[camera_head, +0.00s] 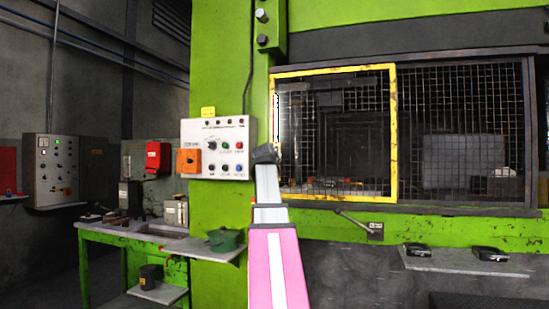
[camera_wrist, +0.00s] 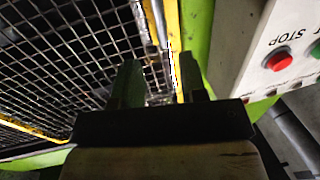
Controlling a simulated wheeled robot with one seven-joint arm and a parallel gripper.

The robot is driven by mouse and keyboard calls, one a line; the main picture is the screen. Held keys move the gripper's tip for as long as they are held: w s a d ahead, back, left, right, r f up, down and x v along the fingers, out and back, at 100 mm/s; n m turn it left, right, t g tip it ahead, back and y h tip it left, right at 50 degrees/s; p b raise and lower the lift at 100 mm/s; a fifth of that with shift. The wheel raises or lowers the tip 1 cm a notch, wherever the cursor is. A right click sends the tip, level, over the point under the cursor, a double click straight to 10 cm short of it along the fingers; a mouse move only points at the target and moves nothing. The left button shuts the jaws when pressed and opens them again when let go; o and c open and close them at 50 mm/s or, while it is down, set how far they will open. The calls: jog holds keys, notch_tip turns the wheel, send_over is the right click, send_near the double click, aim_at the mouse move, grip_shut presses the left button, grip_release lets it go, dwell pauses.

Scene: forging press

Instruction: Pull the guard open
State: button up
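The guard is a sliding-looking mesh panel in a yellow frame (camera_head: 393,135). It covers the left part of the press opening in the head view. My gripper (camera_head: 264,153) is in front of the guard's left frame post, at its lower half. In the wrist view, the two dark fingers of my gripper (camera_wrist: 160,82) stand apart. The yellow post of the guard (camera_wrist: 173,35) shows between and beyond them, nearer the right finger. I cannot tell whether a finger touches it. A dark and light strip runs along the post; its shape is unclear.
A control panel (camera_head: 217,165) with buttons is mounted just left of the guard; its red stop button (camera_wrist: 279,59) is close in the wrist view. A fixed dark mesh section (camera_head: 465,75) is to the right. A lever (camera_head: 352,221) and a shelf (camera_head: 455,262) sit below.

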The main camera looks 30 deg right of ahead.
jog(key=x, duration=1)
jog(key=shift+w+d, duration=0.2)
jog(key=shift+w, duration=0.05)
jog(key=shift+c, duration=0.3)
jog(key=shift+s, duration=0.1)
grip_shut()
